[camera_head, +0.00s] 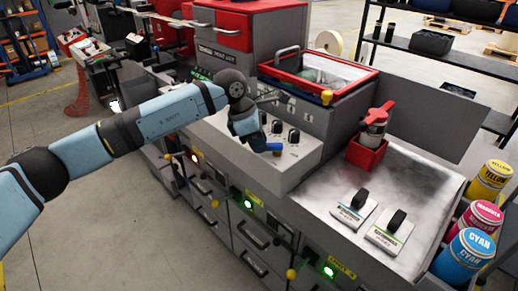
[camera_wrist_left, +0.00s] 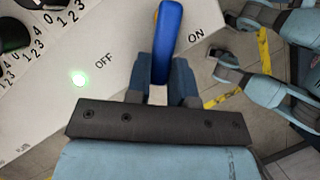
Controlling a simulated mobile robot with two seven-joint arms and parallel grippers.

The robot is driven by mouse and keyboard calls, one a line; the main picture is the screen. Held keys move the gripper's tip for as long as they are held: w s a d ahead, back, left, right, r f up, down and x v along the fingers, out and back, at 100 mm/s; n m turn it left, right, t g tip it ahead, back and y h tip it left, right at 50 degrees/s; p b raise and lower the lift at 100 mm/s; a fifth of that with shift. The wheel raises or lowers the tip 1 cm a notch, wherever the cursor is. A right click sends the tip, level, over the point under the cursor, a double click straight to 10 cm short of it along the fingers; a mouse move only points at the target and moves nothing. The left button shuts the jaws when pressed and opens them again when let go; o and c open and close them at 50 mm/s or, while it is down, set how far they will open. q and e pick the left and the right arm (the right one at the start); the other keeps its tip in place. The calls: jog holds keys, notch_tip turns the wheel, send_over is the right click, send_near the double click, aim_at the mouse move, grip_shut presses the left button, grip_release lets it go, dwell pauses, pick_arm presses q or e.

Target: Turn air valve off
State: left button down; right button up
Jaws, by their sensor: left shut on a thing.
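The blue air valve handle (camera_wrist_left: 168,40) stands out from the light panel in the left wrist view, between the printed words OFF and ON and nearer to ON. My left gripper (camera_wrist_left: 166,82) is shut on the handle, one finger on each side. In the head view the left gripper (camera_head: 256,143) is at the front of the machine's control panel, and a bit of the blue handle (camera_head: 274,147) shows past it. The valve's base is hidden.
Black knobs (camera_head: 278,128) sit on the panel close behind the left gripper. A red-rimmed tray (camera_head: 318,70) stands behind them. A red clamp tool (camera_head: 376,118) and ink cans (camera_head: 477,215) are to the right. A green light (camera_wrist_left: 79,78) glows on the panel beside OFF.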

pick_arm(q)
jog(key=m+b, duration=0.1)
jog(key=w+m+g+b, duration=0.1)
jog(key=shift+w+f+m+b, duration=0.15)
jog(key=shift+f+m+b, duration=0.05)
jog(key=shift+m+b, duration=0.2)
jog(key=m+b, duration=0.1)
jog(key=w+m+g+b, duration=0.1)
jog(key=m, duration=0.1)
jog(key=shift+w+d+r+m+y, duration=0.1)
jog(key=shift+w+d+m+y, duration=0.1)
jog(key=shift+d+m+y, duration=0.1)
jog(key=shift+w+d+m+g+b, duration=0.1)
jog(key=shift+m+g+b, duration=0.2)
jog(key=shift+b, duration=0.05)
jog(key=shift+w+d+r+m+g+b, duration=0.15)
jog(key=shift+w+m+g+b, duration=0.2)
jog(key=shift+m, duration=0.55)
jog(key=shift+w+d+m+y, duration=0.1)
jog(key=shift+m+y, duration=0.2)
jog(key=shift+y, duration=0.1)
pick_arm(e)
jog(key=f, duration=0.4)
jog(key=shift+w+a+f, duration=0.25)
jog(key=shift+a, duration=0.05)
jog(key=shift+w+r, duration=0.1)
jog(key=shift+w, duration=0.05)
